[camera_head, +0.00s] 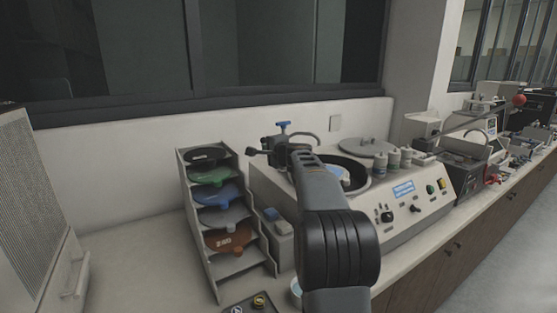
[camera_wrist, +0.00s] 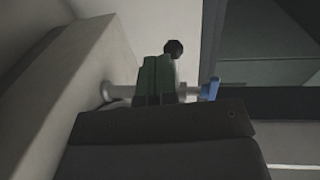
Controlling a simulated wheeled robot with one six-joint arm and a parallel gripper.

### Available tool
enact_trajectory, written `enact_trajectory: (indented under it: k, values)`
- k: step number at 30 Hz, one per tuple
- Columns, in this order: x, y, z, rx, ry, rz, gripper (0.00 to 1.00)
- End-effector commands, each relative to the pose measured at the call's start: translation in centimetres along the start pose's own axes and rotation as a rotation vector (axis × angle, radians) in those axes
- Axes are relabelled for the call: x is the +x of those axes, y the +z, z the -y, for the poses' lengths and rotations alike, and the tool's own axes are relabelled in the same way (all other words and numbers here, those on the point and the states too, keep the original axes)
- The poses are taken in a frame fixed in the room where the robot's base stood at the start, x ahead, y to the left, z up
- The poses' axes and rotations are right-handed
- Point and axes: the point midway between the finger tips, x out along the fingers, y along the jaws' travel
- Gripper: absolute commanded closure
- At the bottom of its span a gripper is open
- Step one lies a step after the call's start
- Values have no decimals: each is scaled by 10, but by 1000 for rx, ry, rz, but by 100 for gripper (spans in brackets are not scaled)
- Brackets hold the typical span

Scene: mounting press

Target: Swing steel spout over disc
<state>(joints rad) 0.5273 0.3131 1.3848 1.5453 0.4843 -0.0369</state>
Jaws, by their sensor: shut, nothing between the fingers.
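The steel spout (camera_head: 306,136) is a thin curved tube beside a blue tap handle (camera_head: 284,127), at the left back of the polishing machine. The round disc bowl (camera_head: 350,183) sits in the machine's top, partly hidden by my arm. My gripper (camera_wrist: 157,62) is shut and empty in the wrist view, its fingers overlapping a pale horizontal tube (camera_wrist: 118,92) from the wall. The blue handle (camera_wrist: 211,88) and a black round knob (camera_wrist: 174,48) show close by. I cannot tell whether the fingers touch the tube. In the head view my arm hides much of the gripper.
A rack (camera_head: 213,232) of coloured discs stands left of the machine. The front panel (camera_head: 405,205) has buttons. Bare counter (camera_head: 125,255) lies left of the rack.

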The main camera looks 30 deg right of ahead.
Motion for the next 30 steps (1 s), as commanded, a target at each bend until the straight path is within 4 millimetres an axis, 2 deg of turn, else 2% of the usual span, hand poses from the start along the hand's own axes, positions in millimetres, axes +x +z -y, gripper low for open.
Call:
enact_trajectory:
  k: [2,3,6,15,21,27,29,30]
  values:
    - [-11,0,-13,-1,-2,-4,100]
    - [-22,0,-7,-2,-4,-7,100]
    - [-42,5,-6,-1,-3,-3,100]
    - [-90,15,-5,-1,-1,7,100]
    - [-105,16,-5,-1,0,6,100]
    - [-108,17,-6,-12,6,14,100]
    - [-108,19,-13,-42,33,27,100]
    - [-107,21,-25,-71,72,40,100]
